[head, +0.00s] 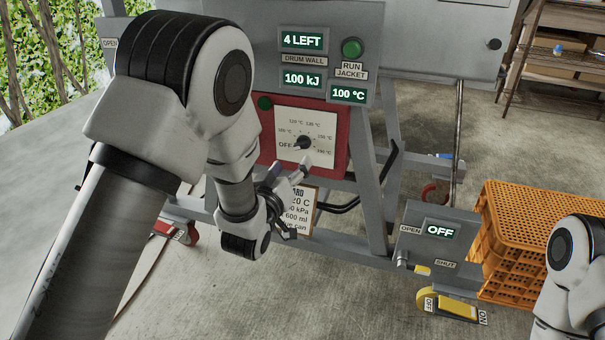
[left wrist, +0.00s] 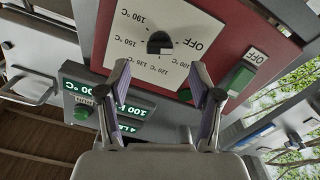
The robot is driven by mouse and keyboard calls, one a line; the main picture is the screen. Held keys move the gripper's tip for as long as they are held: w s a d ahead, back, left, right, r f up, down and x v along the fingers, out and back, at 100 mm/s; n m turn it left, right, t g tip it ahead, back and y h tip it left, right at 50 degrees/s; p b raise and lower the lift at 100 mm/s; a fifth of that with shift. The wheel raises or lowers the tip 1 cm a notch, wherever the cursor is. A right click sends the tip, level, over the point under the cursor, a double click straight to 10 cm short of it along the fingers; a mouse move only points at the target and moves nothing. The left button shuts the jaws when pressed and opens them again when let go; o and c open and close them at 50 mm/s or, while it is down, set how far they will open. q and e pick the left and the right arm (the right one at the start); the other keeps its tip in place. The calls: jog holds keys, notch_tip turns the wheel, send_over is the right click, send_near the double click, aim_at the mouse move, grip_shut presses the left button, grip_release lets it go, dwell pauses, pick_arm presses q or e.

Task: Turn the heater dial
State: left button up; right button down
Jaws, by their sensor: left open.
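The heater dial (head: 303,142) is a black round knob on a white scale plate (head: 289,159) set in a red panel (head: 342,140). OFF is printed at its left, with temperature marks around it. In the left wrist view the dial (left wrist: 160,43) sits just beyond and between the fingertips, with the picture turned over. I cannot tell its exact setting. My left gripper (head: 298,190) is open and empty, in front of and just below the dial, apart from it. It also shows in the left wrist view (left wrist: 160,72). My right gripper is out of view.
Displays above read 4 LEFT, 100 kJ and 100 °C, beside a green button (head: 352,48). A hanging sign (head: 302,212) is partly behind my left gripper. An OFF display box (head: 440,231) and orange crates (head: 530,235) stand at the right. A yellow pedal (head: 452,304) is on the floor.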

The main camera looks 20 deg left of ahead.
aim_at(301, 149)
pick_arm(q)
jog(key=w+b, duration=0.2)
jog(key=w, duration=0.5)
jog(key=shift+w+d+r, duration=0.1)
jog(key=c, duration=1.1)
